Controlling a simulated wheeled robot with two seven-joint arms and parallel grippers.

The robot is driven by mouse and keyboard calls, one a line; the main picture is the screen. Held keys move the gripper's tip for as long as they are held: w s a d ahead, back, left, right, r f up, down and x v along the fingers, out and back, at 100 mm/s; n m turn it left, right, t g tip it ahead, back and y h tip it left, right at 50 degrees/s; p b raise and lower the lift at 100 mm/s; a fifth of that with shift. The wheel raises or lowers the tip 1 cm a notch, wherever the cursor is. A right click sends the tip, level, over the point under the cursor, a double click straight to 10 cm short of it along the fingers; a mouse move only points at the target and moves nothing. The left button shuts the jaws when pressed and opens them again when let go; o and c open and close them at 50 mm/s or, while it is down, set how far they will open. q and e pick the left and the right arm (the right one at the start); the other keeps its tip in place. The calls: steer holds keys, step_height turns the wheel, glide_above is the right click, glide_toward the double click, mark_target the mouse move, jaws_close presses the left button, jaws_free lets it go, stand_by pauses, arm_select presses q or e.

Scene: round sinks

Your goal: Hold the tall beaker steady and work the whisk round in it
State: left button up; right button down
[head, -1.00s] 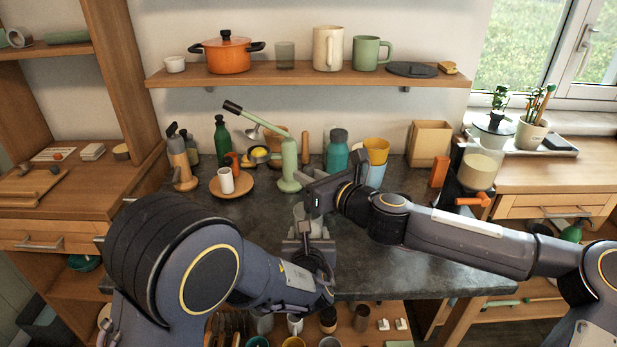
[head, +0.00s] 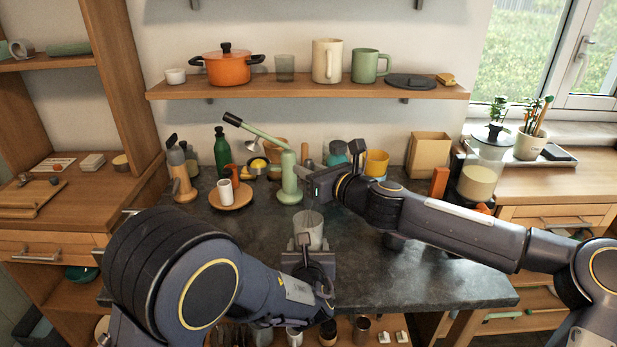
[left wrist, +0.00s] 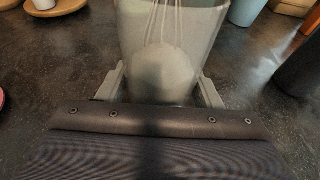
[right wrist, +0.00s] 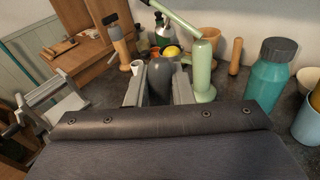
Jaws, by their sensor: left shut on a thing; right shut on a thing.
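The tall beaker (head: 309,232) is clear grey and stands over the front part of the dark counter. My left gripper (head: 304,246) has its fingers on either side of it. The left wrist view shows the beaker (left wrist: 207,35) between these fingers, with a pale rounded mass low in it. The whisk's thin wires (left wrist: 165,22) reach down inside the beaker. My right gripper (head: 312,190) is above the beaker, shut on the whisk's dark handle (right wrist: 159,82). In the head view the whisk is mostly hidden by the gripper.
A green lever-armed stand (head: 289,178) is just behind my right gripper. A wooden plate with a white cup (head: 225,191) is at the left. The counter left of the beaker is clear.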

arm_select(q)
steer(key=shift+s+f, duration=0.15)
steer(key=shift+f, duration=0.1)
arm_select(e)
steer(key=shift+w+d+r, duration=0.15)
steer(key=shift+w+r, duration=0.35)
steer(key=shift+w, duration=0.35)
steer(key=shift+w+d+r, duration=0.15)
steer(key=shift+w+r, duration=0.35)
steer(key=shift+w, duration=0.3)
arm_select(q)
steer(key=o, duration=1.1)
steer(key=shift+r, duration=0.1)
steer(key=shift+c, duration=0.2)
steer(key=o, duration=0.4)
steer(key=shift+r, duration=0.1)
steer(key=shift+c, duration=0.2)
arm_select(e)
steer(key=shift+s+a, duration=0.1)
steer(key=shift+a, duration=0.05)
arm_select(q)
steer(key=shift+o, duration=0.6)
steer(key=shift+r, duration=0.1)
